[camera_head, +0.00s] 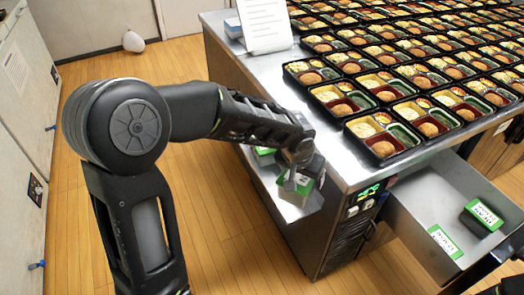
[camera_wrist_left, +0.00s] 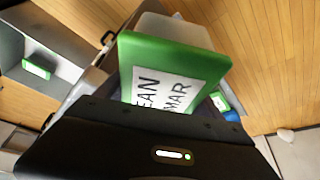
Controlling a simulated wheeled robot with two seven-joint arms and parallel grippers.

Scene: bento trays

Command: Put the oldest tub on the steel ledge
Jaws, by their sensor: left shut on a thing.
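My left gripper (camera_head: 292,180) is shut on a tub (camera_head: 296,195) with a grey body and a green lid, over the steel ledge (camera_head: 270,187) on the counter's side. I cannot tell whether the tub touches the ledge. In the left wrist view the held tub (camera_wrist_left: 178,58) shows a white label with "MAR" readable, partly hidden by the gripper (camera_wrist_left: 150,125). Another green-lidded tub (camera_head: 264,151) is farther back on the ledge, mostly behind my arm.
The counter (camera_head: 345,176) carries rows of filled bento trays (camera_head: 383,138) close beside my left arm. A paper sheet (camera_head: 264,24) stands at its back left corner. The open drawer (camera_head: 418,205) juts out at right. A white bag (camera_head: 133,42) lies on the floor.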

